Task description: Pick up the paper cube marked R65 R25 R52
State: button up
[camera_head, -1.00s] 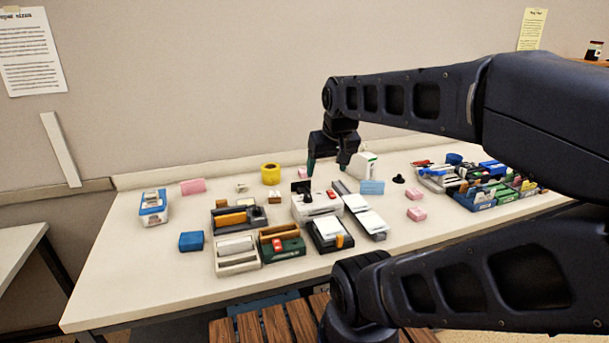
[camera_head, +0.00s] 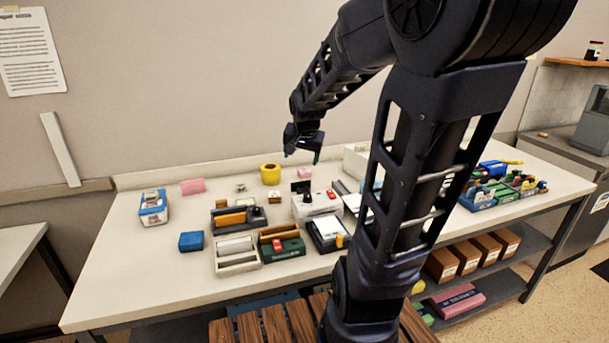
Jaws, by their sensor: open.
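No marking such as R65 R25 R52 is readable, so I cannot tell which block is the named paper cube. Block-like items on the table are a pink block (camera_head: 192,186) at the back left, a blue block (camera_head: 191,241) at the front left and a small pink block (camera_head: 304,173) near the middle back. My gripper (camera_head: 302,155) is open and empty, fingers downward, above the table's back edge, near the small pink block in the picture. My arm hides part of the right middle of the table.
The white table (camera_head: 120,283) holds a yellow tape roll (camera_head: 270,174), a white-and-blue box (camera_head: 153,207), a green holder (camera_head: 281,243) and a white-grey tray (camera_head: 237,256). Blue and green trays (camera_head: 478,197) stand at the right. Brown boxes (camera_head: 487,252) sit on a shelf below.

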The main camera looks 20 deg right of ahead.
jog(key=w+f+m+t, duration=0.1)
jog(key=w+f+m, duration=0.55)
jog(key=w, duration=0.65)
jog(key=m+t+y, duration=0.1)
jog(key=m+t, duration=0.6)
jog(key=m, duration=1.5)
send_over(305, 171)
jog(key=f, duration=1.1)
jog(key=shift+a+f, duration=0.25)
jog(key=shift+a, duration=0.1)
jog(key=shift+w+d+m, duration=0.2)
jog(key=shift+d+m, duration=0.2)
jog(key=shift+m, duration=0.05)
jog(key=shift+f, duration=2)
notch_tip(305, 171, down, 3)
jog(key=shift+f, duration=0.15)
jog(key=shift+x, duration=1.45)
jog(key=c, duration=1.1)
jog(key=shift+r, duration=0.3)
